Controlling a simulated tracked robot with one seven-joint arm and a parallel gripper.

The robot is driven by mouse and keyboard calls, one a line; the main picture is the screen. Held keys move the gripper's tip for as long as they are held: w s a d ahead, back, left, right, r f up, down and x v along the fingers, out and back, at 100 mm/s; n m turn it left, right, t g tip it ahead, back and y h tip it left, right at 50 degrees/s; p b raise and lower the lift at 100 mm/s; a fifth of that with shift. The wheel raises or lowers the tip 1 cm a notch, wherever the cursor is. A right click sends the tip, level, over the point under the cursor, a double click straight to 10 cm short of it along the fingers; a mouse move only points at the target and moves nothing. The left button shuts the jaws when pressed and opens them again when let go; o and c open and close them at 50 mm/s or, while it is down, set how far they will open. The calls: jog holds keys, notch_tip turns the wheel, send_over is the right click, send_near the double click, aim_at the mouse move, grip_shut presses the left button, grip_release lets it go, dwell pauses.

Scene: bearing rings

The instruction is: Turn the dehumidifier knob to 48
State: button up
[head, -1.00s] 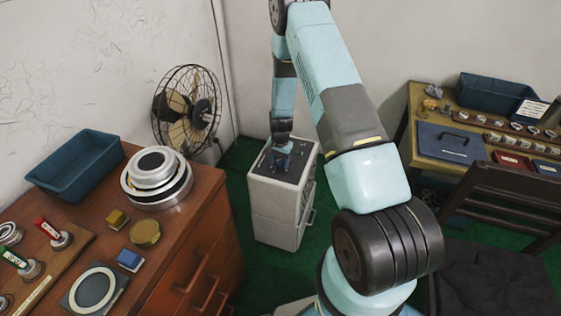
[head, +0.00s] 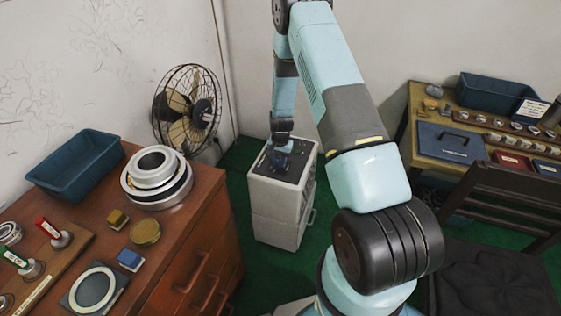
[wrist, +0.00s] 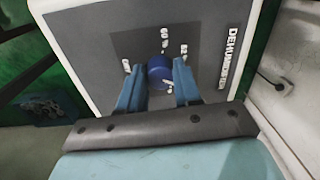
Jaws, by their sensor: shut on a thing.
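The dehumidifier (head: 281,207) is a pale grey box on the green floor, between the wooden cabinet and the far wall. The wrist view shows its grey top (wrist: 95,35) with the word DEHUMIDIFIER along the right side. A blue round knob (wrist: 160,70) sits on a darker square panel with white numbers around it, too small and partly hidden to read surely. My gripper (wrist: 160,82) points down at the top, its two blue fingers shut on the knob, one on each side. In the head view my gripper (head: 280,160) is small, and the knob is hard to make out.
A wooden cabinet (head: 205,225) on the left bears a blue bin (head: 75,168), stacked rings (head: 155,180) and small parts. A caged fan (head: 187,110) stands behind it. On the right are a workbench (head: 410,115) and a dark chair (head: 510,195). Green floor is open around the dehumidifier.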

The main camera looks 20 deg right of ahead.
aim_at(280, 162)
jog(key=shift+n, duration=0.5)
jog(key=o, duration=1)
jog(key=shift+o, duration=0.2)
jog(key=shift+r, duration=0.15)
notch_tip(280, 162, up, 13)
jog(key=shift+d+r, duration=0.2)
jog(key=shift+d, duration=0.05)
jog(key=shift+s, duration=0.1)
